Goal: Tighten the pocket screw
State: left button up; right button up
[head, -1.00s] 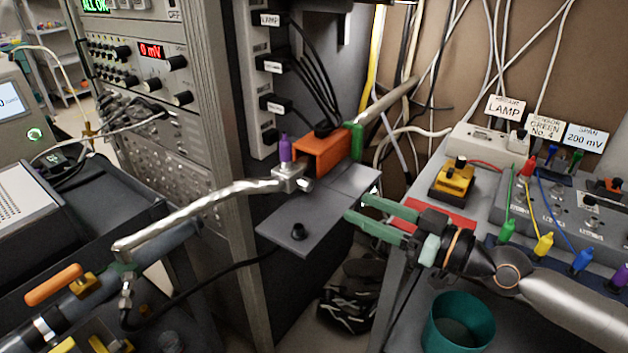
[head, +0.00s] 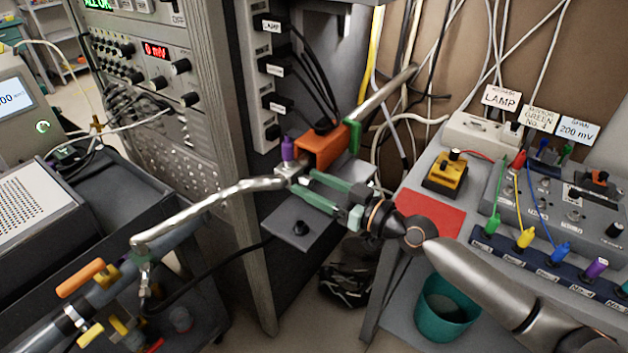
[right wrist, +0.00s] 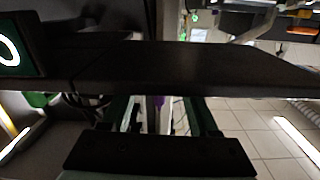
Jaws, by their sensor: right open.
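An orange block (head: 322,148) sits on a bracket against the rack, with a green piece (head: 354,137) at its right side. A purple knob (head: 287,149) stands upright on a small metal fitting (head: 288,172) left of the block. I cannot tell for sure which part is the pocket screw. My right gripper (head: 306,187) is open and empty, its green fingers pointing left just below the block, close to the fitting. In the right wrist view a purple part (right wrist: 158,102) shows between the fingers, below a dark plate edge that hides much. My left gripper is not in view.
A silvery wrapped tube (head: 205,208) runs from the fitting to the lower left. A red mat (head: 436,216), yellow block (head: 446,175) and teal bin (head: 445,312) are at the right.

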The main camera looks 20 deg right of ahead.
jog(key=shift+c, duration=0.2)
grip_shut()
dwell(0.3)
